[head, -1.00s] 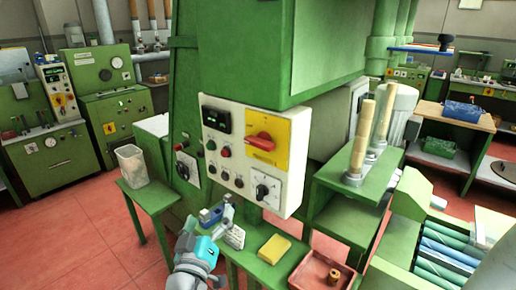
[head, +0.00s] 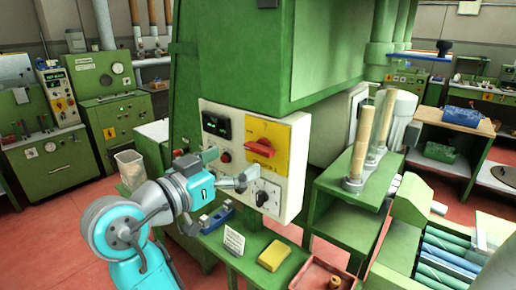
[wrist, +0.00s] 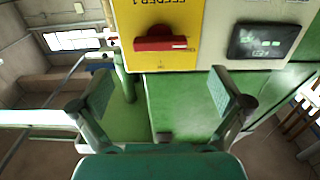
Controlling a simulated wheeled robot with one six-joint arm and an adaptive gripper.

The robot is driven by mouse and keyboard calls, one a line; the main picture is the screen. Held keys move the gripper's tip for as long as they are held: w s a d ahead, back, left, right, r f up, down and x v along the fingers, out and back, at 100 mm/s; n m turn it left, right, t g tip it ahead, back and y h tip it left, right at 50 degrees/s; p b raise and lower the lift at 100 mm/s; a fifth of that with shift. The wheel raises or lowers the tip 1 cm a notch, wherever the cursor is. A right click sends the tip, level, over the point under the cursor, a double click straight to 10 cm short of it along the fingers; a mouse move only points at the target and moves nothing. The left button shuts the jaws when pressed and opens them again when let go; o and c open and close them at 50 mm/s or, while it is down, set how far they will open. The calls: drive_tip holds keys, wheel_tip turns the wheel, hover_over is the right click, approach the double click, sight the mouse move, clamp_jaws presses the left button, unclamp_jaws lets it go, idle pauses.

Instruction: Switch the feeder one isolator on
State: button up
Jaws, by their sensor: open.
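The feeder one isolator is a red rotary handle (head: 261,148) on a yellow plate (head: 285,150) at the upper right of the white control panel (head: 296,188). In the wrist view, the red handle (wrist: 165,43) lies roughly horizontal below upside-down "FEEDER 1" lettering on the yellow plate (wrist: 185,15). My gripper (head: 230,168) is open and empty in front of the panel, lower and left of the handle in the head view. In the wrist view its two fingers (wrist: 163,97) are spread wide below the handle, apart from it.
A dark display (head: 216,126) and a red button (head: 225,156) are left of the handle; a black rotary knob (head: 262,198) is below. A green bench (head: 246,262) under the panel holds a yellow block (head: 274,255) and a white card (head: 234,242). Wooden-handled levers (head: 370,140) stand to the right.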

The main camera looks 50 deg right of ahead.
sight(255, 150)
drive_tip(key=d, duration=0.7)
drive_tip(key=shift+w+d, duration=0.15)
drive_tip(key=shift+d, duration=0.15)
drive_tip(key=c, duration=1.2)
